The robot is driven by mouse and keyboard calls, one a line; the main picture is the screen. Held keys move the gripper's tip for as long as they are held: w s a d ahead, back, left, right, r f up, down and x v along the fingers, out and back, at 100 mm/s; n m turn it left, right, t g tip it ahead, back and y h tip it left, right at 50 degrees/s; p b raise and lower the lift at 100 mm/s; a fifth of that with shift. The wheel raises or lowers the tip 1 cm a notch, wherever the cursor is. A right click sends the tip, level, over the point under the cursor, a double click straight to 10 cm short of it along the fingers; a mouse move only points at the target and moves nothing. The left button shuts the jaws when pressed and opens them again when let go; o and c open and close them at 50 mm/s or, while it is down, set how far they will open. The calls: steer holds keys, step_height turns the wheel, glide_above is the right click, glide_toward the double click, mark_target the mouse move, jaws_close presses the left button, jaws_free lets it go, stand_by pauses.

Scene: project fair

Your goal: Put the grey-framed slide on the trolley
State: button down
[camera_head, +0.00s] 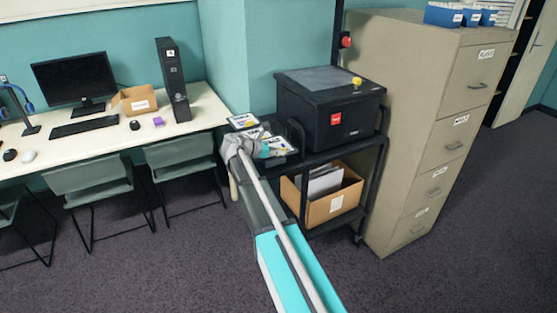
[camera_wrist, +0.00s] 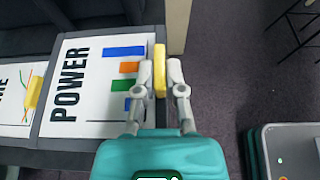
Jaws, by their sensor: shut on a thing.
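In the wrist view, a grey-framed slide (camera_wrist: 98,92) has a white face with the word POWER and coloured bars. My gripper (camera_wrist: 160,72) is shut on the yellow tab at this slide's edge. In the head view, my gripper (camera_head: 264,150) is at the left end of the black trolley (camera_head: 330,156), with the slide (camera_head: 279,144) just beyond it. The slide is over or on the trolley's top; I cannot tell whether it touches. A second slide (camera_wrist: 14,98) with a yellow tab lies beside it in the wrist view.
A black case (camera_head: 325,108) with a red label fills most of the trolley's top. Another slide (camera_head: 243,121) lies at its left end. A cardboard box (camera_head: 325,195) stands on the lower shelf. A filing cabinet (camera_head: 425,130) stands right, a desk (camera_head: 100,133) with chairs left.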

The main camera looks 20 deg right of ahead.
mark_target(277, 158)
steer(key=shift+w+f+b, duration=0.45)
steer(key=shift+f+b, duration=0.05)
steer(key=shift+f, duration=0.15)
steer(key=shift+s+f+b, duration=0.1)
steer(key=shift+f+b, duration=1.2)
steer(key=shift+b, duration=0.05)
steer(key=shift+f, duration=0.15)
steer(key=c, duration=0.7)
jaws_free()
steer(key=shift+r, duration=0.25)
steer(key=shift+p+v, duration=2.35)
steer(key=shift+v, duration=3.7)
steer(key=shift+s, duration=0.1)
